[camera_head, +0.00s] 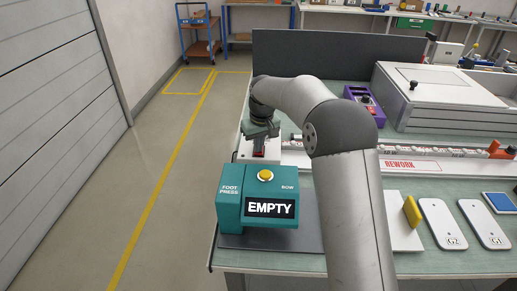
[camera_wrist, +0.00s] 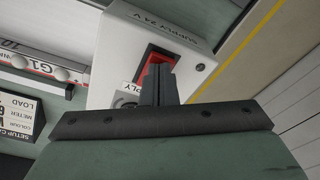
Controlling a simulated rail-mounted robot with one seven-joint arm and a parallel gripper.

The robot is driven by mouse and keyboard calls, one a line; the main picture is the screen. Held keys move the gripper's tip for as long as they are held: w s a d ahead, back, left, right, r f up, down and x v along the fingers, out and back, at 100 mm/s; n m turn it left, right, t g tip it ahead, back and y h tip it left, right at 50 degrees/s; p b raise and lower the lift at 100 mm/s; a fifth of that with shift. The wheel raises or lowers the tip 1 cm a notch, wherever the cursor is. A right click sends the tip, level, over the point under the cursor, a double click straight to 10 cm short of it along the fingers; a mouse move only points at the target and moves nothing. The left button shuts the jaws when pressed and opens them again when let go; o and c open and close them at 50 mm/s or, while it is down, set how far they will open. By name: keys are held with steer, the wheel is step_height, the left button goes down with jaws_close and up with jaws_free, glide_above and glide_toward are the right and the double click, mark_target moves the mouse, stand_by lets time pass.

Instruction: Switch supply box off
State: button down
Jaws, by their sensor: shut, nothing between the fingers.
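The supply box (camera_wrist: 120,55) is a white box marked "SUPPLY 24V" in the wrist view. A red rocker switch (camera_wrist: 150,62) in a dark frame is on its face, partly hidden by my fingers. My gripper (camera_wrist: 159,72) is shut and empty, its fingertips over the switch; I cannot tell whether they touch it. In the head view my gripper (camera_head: 262,143) points down at the box (camera_head: 243,148), behind the teal box. There the switch position cannot be made out.
A teal box (camera_head: 230,210) reading "EMPTY", with a yellow button, stands in front of the supply box. A white rail (camera_head: 290,158) lies to its right. A purple box (camera_head: 357,92) and a large light-grey case (camera_head: 440,90) stand further right.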

steer(key=shift+f, duration=0.1)
steer(key=shift+r+p, duration=2.7)
steer(key=shift+r, duration=0.8)
steer(key=s+d+r+m, duration=0.1)
steer(key=s+d+r, duration=0.3)
steer(key=s+d, duration=0.4)
steer(key=s+d+f+m, duration=0.1)
steer(key=s+d, duration=0.2)
steer(key=s, duration=0.7)
steer(key=s+d+f+m, duration=0.1)
steer(key=s+d, duration=0.3)
steer(key=s, duration=0.7)
steer(key=s+d+f+m+g, duration=0.1)
steer(key=s+d+m, duration=0.1)
steer(key=s, duration=0.9)
steer(key=shift+d+f+m+h, duration=0.3)
steer(key=shift+d+m+h, duration=0.1)
steer(key=shift+d, duration=0.45)
